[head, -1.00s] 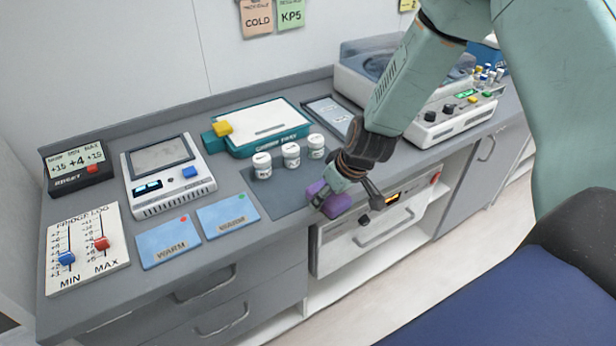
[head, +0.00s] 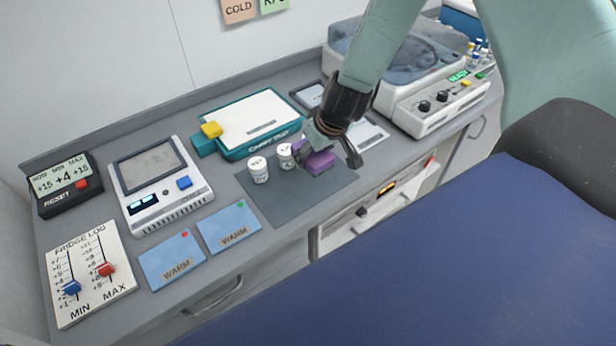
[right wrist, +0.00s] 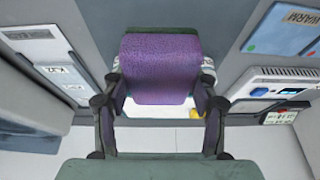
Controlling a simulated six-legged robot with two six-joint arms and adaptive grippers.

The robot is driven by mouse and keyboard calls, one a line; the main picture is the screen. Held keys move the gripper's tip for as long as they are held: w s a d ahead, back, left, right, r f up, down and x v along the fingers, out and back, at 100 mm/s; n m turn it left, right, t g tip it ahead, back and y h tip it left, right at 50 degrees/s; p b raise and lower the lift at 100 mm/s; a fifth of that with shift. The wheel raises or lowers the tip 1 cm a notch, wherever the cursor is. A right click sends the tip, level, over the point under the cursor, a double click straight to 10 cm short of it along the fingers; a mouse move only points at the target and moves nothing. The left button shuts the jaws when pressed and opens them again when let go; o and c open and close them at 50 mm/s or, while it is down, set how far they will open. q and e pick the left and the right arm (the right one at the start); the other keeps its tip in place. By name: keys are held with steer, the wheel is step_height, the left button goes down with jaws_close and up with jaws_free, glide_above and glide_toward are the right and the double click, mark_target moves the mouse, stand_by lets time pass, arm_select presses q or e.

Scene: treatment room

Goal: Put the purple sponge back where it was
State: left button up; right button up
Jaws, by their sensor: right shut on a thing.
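My right gripper (head: 318,150) is shut on the purple sponge (head: 320,162). It holds the sponge over the right part of the dark grey mat (head: 285,207); I cannot tell whether the sponge touches the mat. In the right wrist view the sponge (right wrist: 160,70) sits between the two fingers (right wrist: 160,112) of the gripper. Two white labelled jars, a left one (head: 259,170) and a right one (head: 286,156), stand on the mat to the left of the sponge. Any third jar is mostly hidden behind the gripper. My left gripper is not in view.
A teal-edged tray device (head: 250,125) with a yellow block (head: 212,130) stands behind the mat. Blue WARM cards (head: 172,260) and a white meter (head: 160,185) lie to the left. A centrifuge-like machine (head: 440,105) stands at the right. The mat's front part is clear.

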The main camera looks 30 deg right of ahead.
steer(key=b, duration=0.5)
glide_above(309, 186)
steer(key=f, duration=0.3)
steer(key=s+f, duration=0.1)
steer(key=f, duration=0.1)
steer(key=shift+f, duration=0.3)
steer(key=shift+d+f, duration=0.15)
steer(key=shift+f, duration=0.15)
steer(key=shift+s+f, duration=0.1)
steer(key=shift+s, duration=0.1)
steer(key=shift+f+b, duration=0.15)
steer(key=shift+b, duration=0.2)
steer(key=f+b, duration=0.2)
steer(key=f, duration=0.1)
steer(key=shift+w+a, duration=0.15)
steer(key=shift+a, duration=0.05)
steer(key=shift+d+f, duration=0.1)
steer(key=shift+f, duration=0.15)
steer(key=shift+r, duration=0.2)
steer(key=shift+f+b, duration=0.25)
steer(key=shift+b, duration=0.1)
steer(key=o, duration=1.5)
steer(key=shift+c, duration=0.2)
